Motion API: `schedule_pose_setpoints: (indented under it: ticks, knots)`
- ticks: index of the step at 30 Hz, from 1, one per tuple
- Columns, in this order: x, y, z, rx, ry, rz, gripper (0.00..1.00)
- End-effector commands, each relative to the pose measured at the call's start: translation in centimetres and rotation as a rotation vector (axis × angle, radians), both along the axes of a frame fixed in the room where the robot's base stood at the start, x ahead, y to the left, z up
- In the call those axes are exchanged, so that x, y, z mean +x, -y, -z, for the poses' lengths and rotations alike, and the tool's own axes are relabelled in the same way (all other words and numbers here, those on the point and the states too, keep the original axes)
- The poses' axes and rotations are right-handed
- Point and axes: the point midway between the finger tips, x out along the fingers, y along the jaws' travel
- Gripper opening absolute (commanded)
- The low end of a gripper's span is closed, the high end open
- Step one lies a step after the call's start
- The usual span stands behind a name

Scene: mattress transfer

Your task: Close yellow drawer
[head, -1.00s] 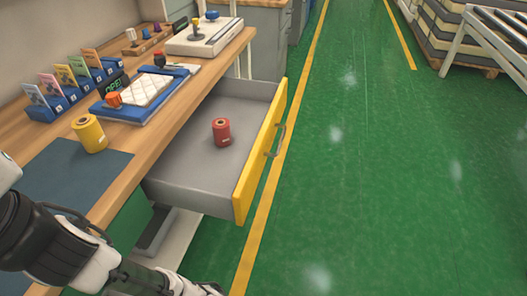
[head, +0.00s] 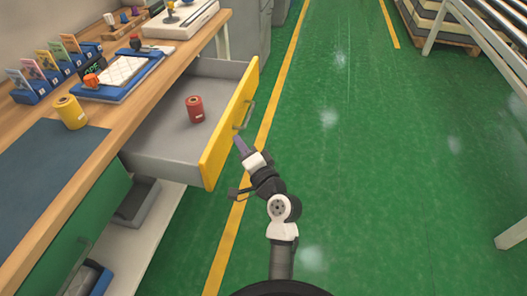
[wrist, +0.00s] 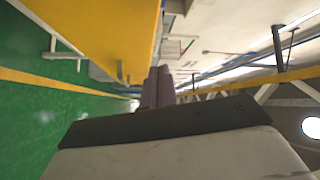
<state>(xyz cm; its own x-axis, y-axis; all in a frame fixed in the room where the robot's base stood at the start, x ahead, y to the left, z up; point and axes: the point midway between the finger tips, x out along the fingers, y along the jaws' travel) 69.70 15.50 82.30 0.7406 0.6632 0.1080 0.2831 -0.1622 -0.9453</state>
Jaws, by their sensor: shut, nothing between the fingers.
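The yellow drawer (head: 215,148) is pulled well out from under the wooden workbench, with a grey inside and a metal handle (head: 245,116) on its yellow front. A red spool (head: 195,109) stands upright inside it. My gripper (head: 240,146) is shut and empty, just outside the yellow front, near the handle. In the wrist view, the shut fingers (wrist: 157,88) point along the yellow front (wrist: 115,30), with the handle (wrist: 122,72) just left of them. I cannot tell whether the fingertips touch the front.
The workbench (head: 95,150) runs along the left, bearing a yellow spool (head: 70,112), a blue tray (head: 120,75) and a card rack (head: 50,75). A green drawer (head: 75,225) sits below. A pallet stack (head: 437,25) stands far right.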

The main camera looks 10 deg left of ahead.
Motion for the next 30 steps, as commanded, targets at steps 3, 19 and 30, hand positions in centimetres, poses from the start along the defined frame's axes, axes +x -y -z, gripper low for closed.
schedule_pose_setpoints:
  ticks: [3,19,30]
  knots:
    - [-1.4,4.0,4.9,0.093,-0.192,-0.019,0.0]
    - [1.6,2.1,6.9,0.162,-0.291,-0.042,0.0]
    - [4.7,-3.3,6.9,0.162,-0.292,-0.041,0.0]
